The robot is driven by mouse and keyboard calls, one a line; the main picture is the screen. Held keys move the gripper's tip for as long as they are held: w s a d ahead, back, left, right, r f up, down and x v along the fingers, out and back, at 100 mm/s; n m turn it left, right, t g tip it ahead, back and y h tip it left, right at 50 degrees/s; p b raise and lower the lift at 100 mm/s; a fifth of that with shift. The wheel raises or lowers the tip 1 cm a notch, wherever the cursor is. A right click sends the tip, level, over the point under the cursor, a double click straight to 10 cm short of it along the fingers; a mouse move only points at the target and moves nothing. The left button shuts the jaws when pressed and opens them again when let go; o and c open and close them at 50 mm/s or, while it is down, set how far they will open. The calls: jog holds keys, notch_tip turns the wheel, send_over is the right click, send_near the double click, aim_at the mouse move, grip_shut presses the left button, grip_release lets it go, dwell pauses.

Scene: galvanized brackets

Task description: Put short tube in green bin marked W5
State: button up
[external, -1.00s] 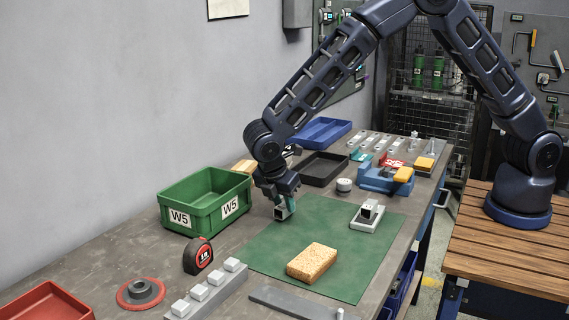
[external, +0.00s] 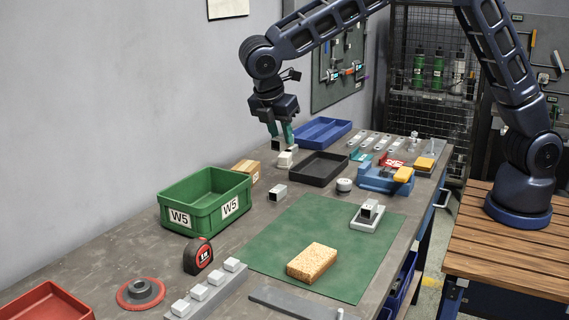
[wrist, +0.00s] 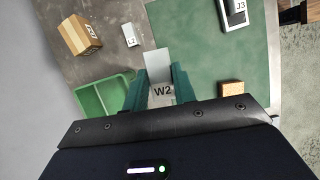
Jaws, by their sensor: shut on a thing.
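My gripper (external: 281,133) is raised above the table, behind and to the right of the green bin in the external view. Its green fingers are shut on a short grey tube (external: 277,146) with a dark open end. In the wrist view the held tube (wrist: 158,66) carries a W2 label between the fingers. The green bin (external: 182,219) stands on the table by the wall, with W5 labels on two sides. It looks empty. Part of the bin (wrist: 92,100) shows in the wrist view, left of the fingers and partly hidden by my gripper.
A small L2 piece (wrist: 130,35) lies on the table near a cardboard box (wrist: 78,36). A black tray (external: 319,169) and blue tray (external: 320,131) lie farther back. The green mat (external: 300,226) holds a sponge (external: 313,263) and a J3 piece (wrist: 235,12). A tape measure (external: 198,256) stands before the bin.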

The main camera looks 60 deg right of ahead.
jog(key=w+a+r, duration=0.1)
jog(key=w+a, duration=0.2)
jog(key=w, duration=0.4)
jog(key=w+a, duration=0.4)
jog(key=w, duration=0.3)
jog(key=shift+n, duration=0.4)
jog(key=f, duration=1.9)
jog(key=shift+w+d+f, duration=0.1)
jog(key=shift+w+f, duration=0.05)
jog(key=shift+w, duration=0.1)
jog(key=shift+f, duration=0.1)
jog(key=o, duration=0.6)
jog(key=shift+f, duration=0.1)
jog(key=shift+o, duration=0.7)
